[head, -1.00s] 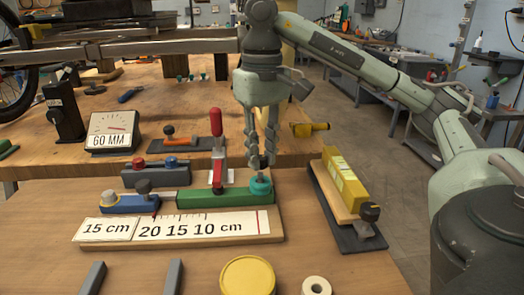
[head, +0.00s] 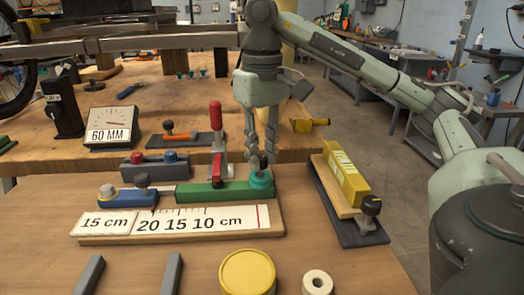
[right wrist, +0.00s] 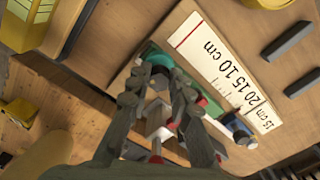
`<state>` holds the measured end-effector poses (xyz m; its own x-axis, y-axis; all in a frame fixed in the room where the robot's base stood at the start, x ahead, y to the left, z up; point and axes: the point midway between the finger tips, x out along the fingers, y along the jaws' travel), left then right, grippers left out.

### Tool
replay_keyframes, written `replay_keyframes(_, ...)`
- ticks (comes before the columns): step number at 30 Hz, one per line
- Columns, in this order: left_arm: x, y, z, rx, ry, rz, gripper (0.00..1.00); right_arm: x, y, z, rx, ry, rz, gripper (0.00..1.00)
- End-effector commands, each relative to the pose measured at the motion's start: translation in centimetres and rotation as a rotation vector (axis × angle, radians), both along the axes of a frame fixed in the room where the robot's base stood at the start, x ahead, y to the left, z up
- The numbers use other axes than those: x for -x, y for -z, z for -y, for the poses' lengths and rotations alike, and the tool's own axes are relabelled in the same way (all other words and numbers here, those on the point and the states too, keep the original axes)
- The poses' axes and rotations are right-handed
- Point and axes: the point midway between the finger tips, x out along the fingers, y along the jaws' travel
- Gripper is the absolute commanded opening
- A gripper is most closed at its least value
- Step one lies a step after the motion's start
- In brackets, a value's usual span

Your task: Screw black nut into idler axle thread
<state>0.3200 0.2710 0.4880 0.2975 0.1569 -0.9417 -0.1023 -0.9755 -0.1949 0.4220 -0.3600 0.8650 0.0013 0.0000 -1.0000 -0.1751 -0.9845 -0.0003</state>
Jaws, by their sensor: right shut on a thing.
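My right gripper (head: 262,160) points straight down over the right end of the green block (head: 222,192). Its fingertips are close together at the teal ring (head: 262,181) on that end, shut on a small dark piece that looks like the black nut (head: 258,164). The nut is mostly hidden by the fingers. The idler axle thread cannot be made out. In the right wrist view the teal ring (right wrist: 158,62) shows just beyond the fingertips (right wrist: 154,88). My left gripper is out of view.
A red-handled clamp (head: 216,125) stands close left of my fingers. A yellow block on a stand (head: 345,178) is to the right. The ruler board (head: 180,237), a yellow round lid (head: 247,272) and a white ring (head: 317,282) lie in front. A 60 MM gauge (head: 110,128) is behind left.

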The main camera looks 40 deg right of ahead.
Motion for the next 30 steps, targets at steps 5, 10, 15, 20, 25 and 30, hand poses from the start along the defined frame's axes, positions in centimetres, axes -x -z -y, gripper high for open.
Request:
replay_keyframes(5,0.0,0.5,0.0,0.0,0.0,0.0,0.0,0.0,0.6,0.0,0.0,0.0,0.001,0.0)
replay_keyframes(10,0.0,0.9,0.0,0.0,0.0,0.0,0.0,0.0,1.0,0.0,0.0,0.0,0.001,0.0)
replay_keyframes(15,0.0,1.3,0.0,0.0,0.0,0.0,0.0,0.0,1.4,0.0,0.0,0.0,0.001,0.0)
replay_keyframes(20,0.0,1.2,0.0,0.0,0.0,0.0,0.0,0.0,1.3,0.0,0.0,0.0,0.001,0.36)
replay_keyframes(25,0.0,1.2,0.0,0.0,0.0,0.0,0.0,0.0,1.3,0.0,0.0,0.0,0.001,0.44)
replay_keyframes(30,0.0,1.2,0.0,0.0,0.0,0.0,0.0,0.0,1.3,0.0,0.0,0.0,0.0,0.44)
